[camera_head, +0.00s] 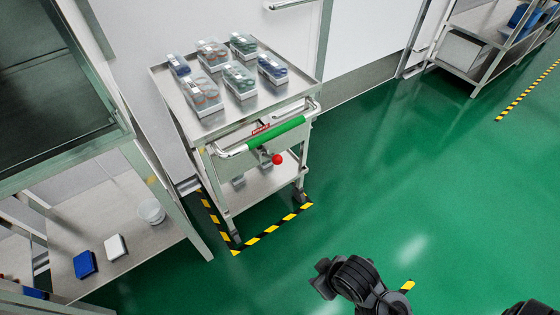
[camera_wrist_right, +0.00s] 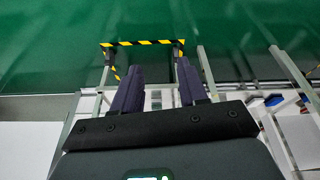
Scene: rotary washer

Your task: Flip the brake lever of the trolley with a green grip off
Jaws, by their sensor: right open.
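The trolley (camera_head: 188,103) is a metal two-level cart on the left of the head view. Its push handle has a green grip (camera_head: 276,132). A brake lever with a red ball knob (camera_head: 277,159) sticks out just below the grip, towards the front right. Part of the trolley's frame shows in the right wrist view. My right gripper (camera_wrist_right: 159,66) has two dark fingers apart with nothing between them; neither the grip nor the knob can be made out there. Black parts of my own arm show at the bottom of the head view, without clear fingers. My left gripper is not seen.
Clear boxes (camera_head: 239,79) of parts stand on the trolley's top. Yellow-black tape (camera_head: 273,228) marks the floor around its base. A bench (camera_head: 140,192) with a blue box (camera_head: 85,264) stands left. Green floor (camera_head: 420,170) is free at right.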

